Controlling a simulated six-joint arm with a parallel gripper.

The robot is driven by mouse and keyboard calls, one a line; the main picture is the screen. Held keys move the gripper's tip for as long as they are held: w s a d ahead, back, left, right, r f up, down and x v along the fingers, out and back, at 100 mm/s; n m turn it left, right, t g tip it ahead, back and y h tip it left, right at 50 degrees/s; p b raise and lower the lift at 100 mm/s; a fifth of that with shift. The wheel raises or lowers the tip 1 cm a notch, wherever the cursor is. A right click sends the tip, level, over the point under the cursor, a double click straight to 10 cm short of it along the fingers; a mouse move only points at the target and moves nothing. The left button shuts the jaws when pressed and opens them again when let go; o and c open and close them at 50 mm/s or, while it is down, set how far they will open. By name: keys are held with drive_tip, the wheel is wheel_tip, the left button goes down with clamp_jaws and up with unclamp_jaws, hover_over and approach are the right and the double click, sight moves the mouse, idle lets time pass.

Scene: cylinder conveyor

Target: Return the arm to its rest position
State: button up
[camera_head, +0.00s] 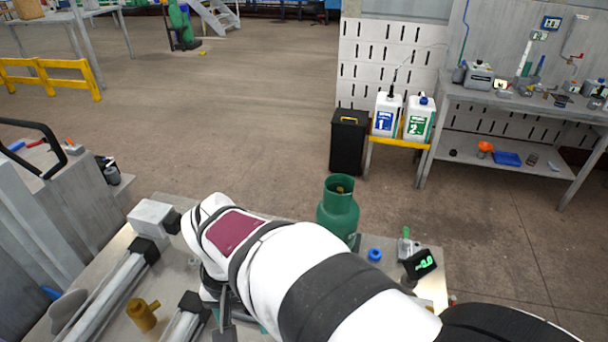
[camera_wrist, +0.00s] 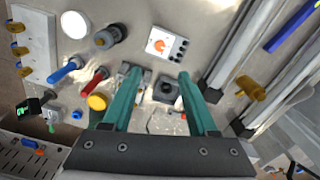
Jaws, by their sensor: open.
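My arm crosses the head view from the lower right, white with black bands, and hides much of the bench. In the wrist view my gripper (camera_wrist: 158,76) points down at the bench with its two teal fingers wide apart. Nothing is held between them. A small dark block (camera_wrist: 166,91) shows between the fingers; I cannot tell how far below the tips it lies. In the head view the fingers are mostly hidden behind the arm.
A green gas cylinder (camera_head: 338,212) stands upright beyond the arm. A brass fitting (camera_head: 142,315) lies near the rails at left, and a small display (camera_head: 420,264) sits at right. The wrist view shows a white control box (camera_wrist: 167,44). Open floor lies behind.

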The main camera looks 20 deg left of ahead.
drive_tip(key=s+d+r+m, duration=0.2)
drive_tip(key=s+d+m, duration=0.1)
drive_tip(key=d, duration=0.7)
drive_tip(key=s+d+r+m+y, duration=0.1)
drive_tip(key=s+d+m, duration=0.2)
drive_tip(key=d, duration=0.8)
drive_tip(key=shift+r+m, duration=0.35)
drive_tip(key=shift+m, duration=0.05)
drive_tip(key=shift+o, duration=1.3)
drive_tip(key=shift+m+y, duration=0.4)
drive_tip(key=shift+m, duration=0.4)
drive_tip(key=s+d, duration=0.2)
drive_tip(key=s, duration=0.1)
drive_tip(key=shift+s+f, duration=0.2)
drive_tip(key=shift+f, duration=0.2)
drive_tip(key=shift+o, duration=1.3)
drive_tip(key=shift+s+d, duration=0.1)
drive_tip(key=shift+o, duration=0.7)
drive_tip(key=w+r+m+y, duration=0.2)
drive_tip(key=w+r+m, duration=0.8)
drive_tip(key=r+m, duration=0.1)
drive_tip(key=shift+d+r+m+y, duration=0.15)
drive_tip(key=shift+d+m+y, duration=0.15)
drive_tip(key=shift+m, duration=0.1)
drive_tip(key=x, duration=0.9)
drive_tip(key=shift+w+a+m, duration=0.25)
drive_tip(key=shift+w+m, duration=0.15)
